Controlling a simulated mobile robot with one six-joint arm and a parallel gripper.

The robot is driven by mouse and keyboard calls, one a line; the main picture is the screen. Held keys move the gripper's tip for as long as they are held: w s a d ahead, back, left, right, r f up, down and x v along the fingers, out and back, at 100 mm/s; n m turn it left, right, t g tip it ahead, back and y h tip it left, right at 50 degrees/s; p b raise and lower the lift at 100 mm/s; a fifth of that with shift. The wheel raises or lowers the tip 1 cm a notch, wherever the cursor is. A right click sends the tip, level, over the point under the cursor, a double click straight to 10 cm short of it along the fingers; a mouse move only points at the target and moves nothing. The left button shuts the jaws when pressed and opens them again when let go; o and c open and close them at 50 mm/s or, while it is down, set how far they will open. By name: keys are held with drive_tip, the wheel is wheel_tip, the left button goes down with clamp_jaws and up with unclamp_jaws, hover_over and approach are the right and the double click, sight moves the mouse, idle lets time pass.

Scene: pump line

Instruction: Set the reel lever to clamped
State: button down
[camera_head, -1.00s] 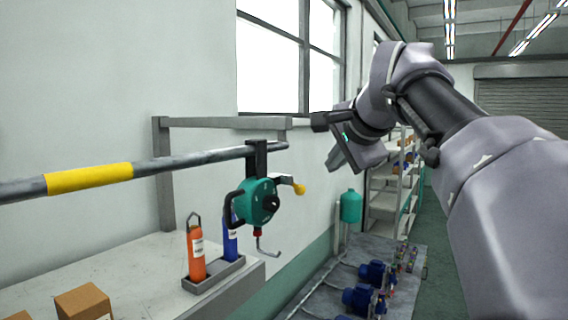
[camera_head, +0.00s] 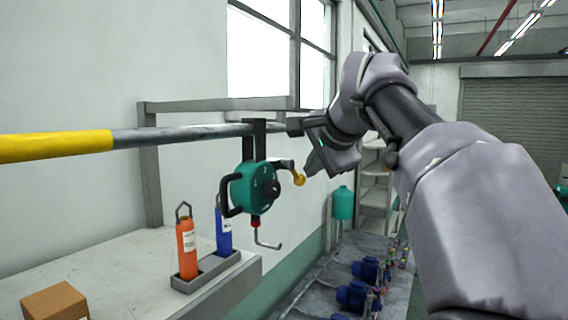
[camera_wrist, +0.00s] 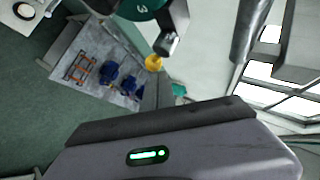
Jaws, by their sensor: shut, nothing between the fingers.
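The reel (camera_head: 256,188) is a teal drum with a black hub, hung from a grey bar, with a hook below it. Its lever (camera_head: 284,164) is a short dark arm that points right and ends in a yellow knob (camera_head: 299,178). The knob also shows in the wrist view (camera_wrist: 153,63). My gripper (camera_head: 313,165) is shut and empty, its tip just right of the knob. In the wrist view my fingertips (camera_wrist: 158,76) are right by the knob; I cannot tell whether they touch it. I see no readable mark for the clamped position.
The grey bar (camera_head: 190,133) with a yellow band runs left from the reel. Below, a bench (camera_head: 140,262) carries an orange bottle (camera_head: 186,250), a blue bottle (camera_head: 223,232) and a cardboard box (camera_head: 54,302). Blue pumps (camera_head: 353,296) stand at the lower right.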

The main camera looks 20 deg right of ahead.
drive_tip(key=f+g+y+p, duration=0.1)
drive_tip(key=p, duration=0.2)
drive_tip(key=s+a+f+m+g+y+p, duration=0.1)
drive_tip(key=p, duration=0.2)
drive_tip(key=shift+s+f+g+p, duration=0.15)
drive_tip(key=shift+f+g+p, duration=0.15)
drive_tip(key=shift+f, duration=0.05)
idle(0.4)
drive_tip(key=shift+r, duration=0.15)
idle(1.2)
drive_tip(key=shift+w+r+p, duration=0.3)
drive_tip(key=shift+r+p, duration=0.4)
drive_tip(key=shift+p, duration=0.15)
drive_tip(key=shift+s, duration=0.15)
